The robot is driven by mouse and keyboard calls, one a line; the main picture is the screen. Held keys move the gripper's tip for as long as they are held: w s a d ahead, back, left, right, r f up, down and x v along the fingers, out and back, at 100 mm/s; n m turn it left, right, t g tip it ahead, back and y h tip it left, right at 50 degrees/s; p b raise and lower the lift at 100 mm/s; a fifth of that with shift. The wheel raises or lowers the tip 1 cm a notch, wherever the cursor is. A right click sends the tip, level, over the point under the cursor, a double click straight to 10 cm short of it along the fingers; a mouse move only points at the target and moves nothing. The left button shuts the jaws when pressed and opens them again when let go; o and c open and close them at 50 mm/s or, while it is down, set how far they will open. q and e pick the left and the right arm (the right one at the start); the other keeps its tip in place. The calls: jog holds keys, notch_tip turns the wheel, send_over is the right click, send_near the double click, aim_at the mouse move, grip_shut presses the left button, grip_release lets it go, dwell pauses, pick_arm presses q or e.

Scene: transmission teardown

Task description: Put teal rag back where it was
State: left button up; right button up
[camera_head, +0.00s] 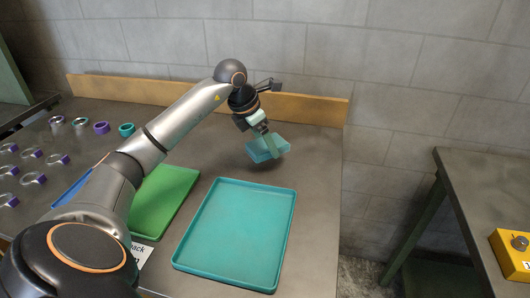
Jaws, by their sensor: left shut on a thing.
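My right gripper is not in view.
An empty teal tray (237,225) lies at front right, beside a green tray (163,198) and a partly hidden blue one (72,190). Several rings and nuts (58,159) stand at left. A wooden board (305,109) edges the back. Another table (490,180) is at right.

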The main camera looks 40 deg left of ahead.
aim_at(265, 152)
pick_arm(q)
jog(key=shift+w+a+f, duration=0.1)
jog(key=shift+f, duration=0.2)
jog(key=shift+w+a+f, duration=0.1)
jog(key=shift+f, duration=1.5)
jog(key=shift+f, duration=0.15)
jog(key=o, duration=1)
jog(key=v, duration=1.2)
jog(key=shift+p, duration=0.35)
